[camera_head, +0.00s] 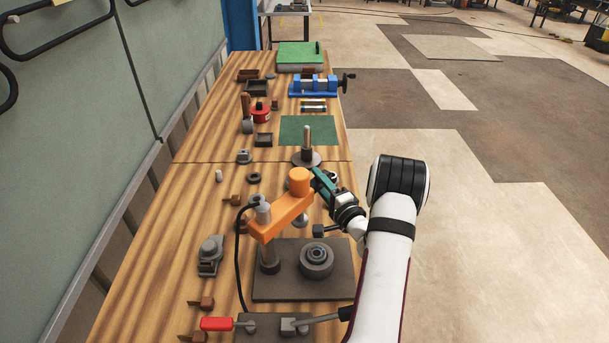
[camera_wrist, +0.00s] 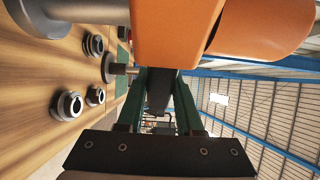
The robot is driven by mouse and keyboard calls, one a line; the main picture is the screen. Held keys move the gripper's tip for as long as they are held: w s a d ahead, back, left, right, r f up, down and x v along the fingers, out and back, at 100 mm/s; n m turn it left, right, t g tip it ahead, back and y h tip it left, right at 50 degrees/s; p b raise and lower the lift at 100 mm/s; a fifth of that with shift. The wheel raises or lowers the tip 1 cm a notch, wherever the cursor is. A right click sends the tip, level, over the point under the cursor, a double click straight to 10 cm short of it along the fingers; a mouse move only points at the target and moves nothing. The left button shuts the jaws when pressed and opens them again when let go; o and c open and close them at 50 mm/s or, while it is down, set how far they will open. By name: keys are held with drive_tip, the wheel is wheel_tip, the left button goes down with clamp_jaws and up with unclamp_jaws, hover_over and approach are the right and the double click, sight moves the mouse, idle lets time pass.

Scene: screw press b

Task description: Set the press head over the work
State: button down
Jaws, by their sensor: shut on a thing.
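The press has an orange swing arm (camera_head: 280,216) on a grey post (camera_head: 268,254) at the left of a dark base plate (camera_head: 288,287). The arm points away to the far right and ends in an orange head (camera_head: 300,180). A grey ram (camera_head: 301,221) shows below the head. The round grey work (camera_head: 316,259) stands on the plate, nearer than the head, which appears beyond it. My gripper (camera_head: 320,182) is beside the head, on its right. In the wrist view its green fingers (camera_wrist: 162,78) are shut on a dark handle (camera_wrist: 160,92) jutting from the orange arm.
A black cable (camera_head: 238,258) loops left of the post. A red-handled tool (camera_head: 216,324) lies in front. A grey stand with an upright rod (camera_head: 307,150) is just beyond the head. Small metal parts lie left; a blue vise (camera_head: 318,85) stands farther back.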

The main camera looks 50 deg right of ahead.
drive_tip(key=s+m+g+h, duration=0.3)
drive_tip(key=s+m+h, duration=0.1)
drive_tip(key=s+h, duration=0.1)
drive_tip(key=shift+s+a, duration=0.3)
drive_tip(key=shift+s, duration=0.6)
drive_tip(key=c, duration=0.6)
unclamp_jaws()
drive_tip(key=shift+o, duration=0.2)
